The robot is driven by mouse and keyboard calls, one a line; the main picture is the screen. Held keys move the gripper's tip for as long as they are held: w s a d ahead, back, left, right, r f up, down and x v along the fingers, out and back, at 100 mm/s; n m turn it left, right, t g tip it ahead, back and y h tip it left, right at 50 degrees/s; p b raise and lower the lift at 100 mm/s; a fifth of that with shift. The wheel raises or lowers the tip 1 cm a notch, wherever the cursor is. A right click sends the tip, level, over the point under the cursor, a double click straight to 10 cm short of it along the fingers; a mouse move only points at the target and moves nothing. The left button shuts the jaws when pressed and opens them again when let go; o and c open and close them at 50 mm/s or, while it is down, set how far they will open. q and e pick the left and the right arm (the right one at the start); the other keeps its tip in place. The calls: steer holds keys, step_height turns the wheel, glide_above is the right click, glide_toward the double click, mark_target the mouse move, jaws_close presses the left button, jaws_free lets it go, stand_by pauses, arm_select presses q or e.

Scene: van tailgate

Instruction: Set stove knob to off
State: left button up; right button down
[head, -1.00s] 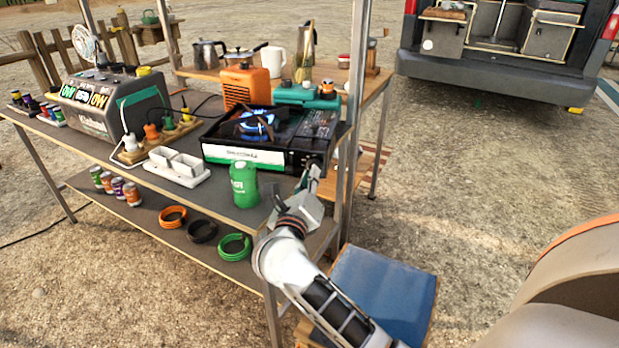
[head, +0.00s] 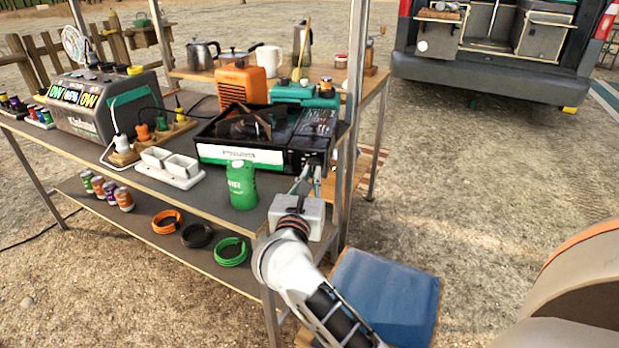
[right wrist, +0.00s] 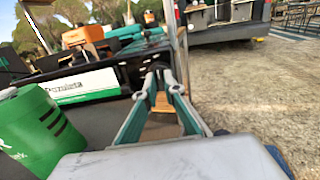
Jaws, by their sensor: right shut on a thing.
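The black camping stove (head: 240,154) with a white and green front panel stands on the grey bench. No flame shows at its burner (head: 244,126). My right gripper (head: 311,172) reaches up to the stove's front right corner and is shut on the stove knob, which its fingers hide. My left gripper is not in view.
A green canister (head: 242,187) stands just left of my right gripper. A metal post (head: 349,150) rises close on its right. A white twin tray (head: 172,168) and power strip lie left of the stove. Open ground lies to the right.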

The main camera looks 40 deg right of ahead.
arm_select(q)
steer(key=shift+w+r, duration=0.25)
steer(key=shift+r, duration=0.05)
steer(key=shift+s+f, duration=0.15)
arm_select(e)
steer(key=c, duration=2.1)
jaws_free()
steer(key=shift+c, duration=0.2)
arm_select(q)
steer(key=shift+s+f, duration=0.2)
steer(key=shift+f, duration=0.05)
arm_select(e)
steer(key=shift+a, duration=0.1)
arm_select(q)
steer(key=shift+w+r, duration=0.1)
arm_select(e)
steer(key=v, duration=1.2)
steer(key=shift+s, duration=0.1)
